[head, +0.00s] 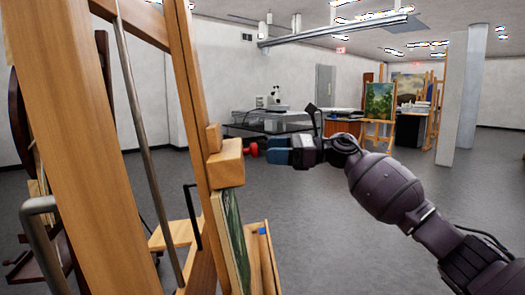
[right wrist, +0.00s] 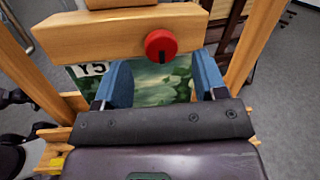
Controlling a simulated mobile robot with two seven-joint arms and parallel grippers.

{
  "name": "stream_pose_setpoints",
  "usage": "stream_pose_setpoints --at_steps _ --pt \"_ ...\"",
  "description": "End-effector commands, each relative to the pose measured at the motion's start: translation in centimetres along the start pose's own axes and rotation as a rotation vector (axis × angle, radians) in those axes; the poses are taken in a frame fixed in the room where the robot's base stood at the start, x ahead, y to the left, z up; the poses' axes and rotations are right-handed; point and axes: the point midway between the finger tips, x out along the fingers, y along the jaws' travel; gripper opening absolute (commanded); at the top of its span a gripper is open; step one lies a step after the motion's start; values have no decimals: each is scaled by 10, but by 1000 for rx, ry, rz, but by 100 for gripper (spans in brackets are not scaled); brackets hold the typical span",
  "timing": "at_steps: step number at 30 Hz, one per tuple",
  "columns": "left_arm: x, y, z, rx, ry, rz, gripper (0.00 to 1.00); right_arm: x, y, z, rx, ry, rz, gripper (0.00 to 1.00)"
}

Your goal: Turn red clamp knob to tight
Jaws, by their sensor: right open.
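The red clamp knob (head: 251,149) sticks out to the right from a wooden block (head: 226,163) on the tall easel in the head view. In the right wrist view the round red knob (right wrist: 160,44) sits on the face of the wooden clamp bar (right wrist: 100,37), with a dark mark at its lower edge. My right gripper (head: 275,151) points left at the knob, very close to it. In the right wrist view its blue fingers (right wrist: 162,72) are spread apart and empty, with the knob just beyond them, between their lines. I do not see my left gripper.
The easel's wooden post (head: 85,120) and a metal rod fill the left. Open grey floor (head: 330,230) lies to the right; other easels stand far back.

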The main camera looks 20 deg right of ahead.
Motion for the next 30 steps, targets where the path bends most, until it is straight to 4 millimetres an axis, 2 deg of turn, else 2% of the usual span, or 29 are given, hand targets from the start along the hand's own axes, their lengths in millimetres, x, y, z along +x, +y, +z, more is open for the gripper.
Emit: stream_pose_setpoints --at_steps 3,7,19,28,30 --pt "1 0 -1 0 2 0 43 16 0 0 0 -2 0 65" --pt "1 0 -1 0 2 0 43 27 0 0 1 -1 -1 65" --pt "1 0 -1 0 3 0 43 32 0 0 1 0 -2 65" --pt "0 0 -1 0 3 -1 43 32 0 0 1 0 -2 19" --pt "0 0 -2 0 3 -1 43 32 0 0 2 0 -2 16"
